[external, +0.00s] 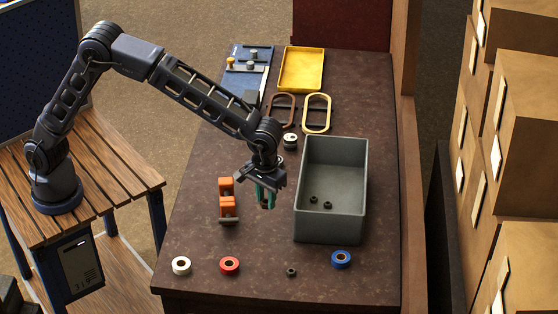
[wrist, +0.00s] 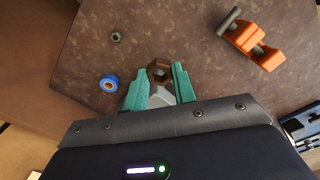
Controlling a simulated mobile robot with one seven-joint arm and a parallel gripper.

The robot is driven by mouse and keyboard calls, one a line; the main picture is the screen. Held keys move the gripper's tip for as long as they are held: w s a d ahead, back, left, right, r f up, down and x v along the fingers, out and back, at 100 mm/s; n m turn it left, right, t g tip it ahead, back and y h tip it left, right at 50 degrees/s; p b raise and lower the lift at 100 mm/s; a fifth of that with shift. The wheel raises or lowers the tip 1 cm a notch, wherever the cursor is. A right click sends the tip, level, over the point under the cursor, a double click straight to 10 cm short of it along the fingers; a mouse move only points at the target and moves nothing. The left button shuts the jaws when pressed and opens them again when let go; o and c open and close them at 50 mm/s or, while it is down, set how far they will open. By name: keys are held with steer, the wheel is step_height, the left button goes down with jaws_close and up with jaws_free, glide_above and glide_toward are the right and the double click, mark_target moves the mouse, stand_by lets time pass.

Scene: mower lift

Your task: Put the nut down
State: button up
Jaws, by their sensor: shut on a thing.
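My gripper (external: 265,203) is above the brown table, between the orange fixture and the grey bin. In the wrist view, its teal fingers (wrist: 159,78) are shut on a brown hexagonal nut (wrist: 151,70), held at the fingertips with its hole showing. The held nut is too small to make out clearly in the external view. Another small dark nut (external: 291,272) lies on the table's near part and also shows in the wrist view (wrist: 116,37). Two dark nuts (external: 313,200) lie on the floor of the grey bin (external: 331,227).
An orange fixture (external: 226,207) with a grey bolt stands left of my gripper. White (external: 181,265), red (external: 229,265) and blue (external: 341,259) rolls lie near the front edge. A yellow tray (external: 301,69) is at the back. Bare table lies between fixture and rolls.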

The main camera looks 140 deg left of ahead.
steer(key=shift+a+r, duration=0.1)
steer(key=shift+r, duration=0.3)
steer(key=s+a+r, duration=0.1)
steer(key=s+a, duration=0.1)
steer(key=a, duration=1.5)
glide_above(326, 195)
steer(key=shift+n, duration=0.4)
step_height(326, 195, down, 20)
steer(key=shift+s+r, duration=0.15)
steer(key=shift+r, duration=0.05)
steer(key=shift+f, duration=0.1)
steer(key=o, duration=1)
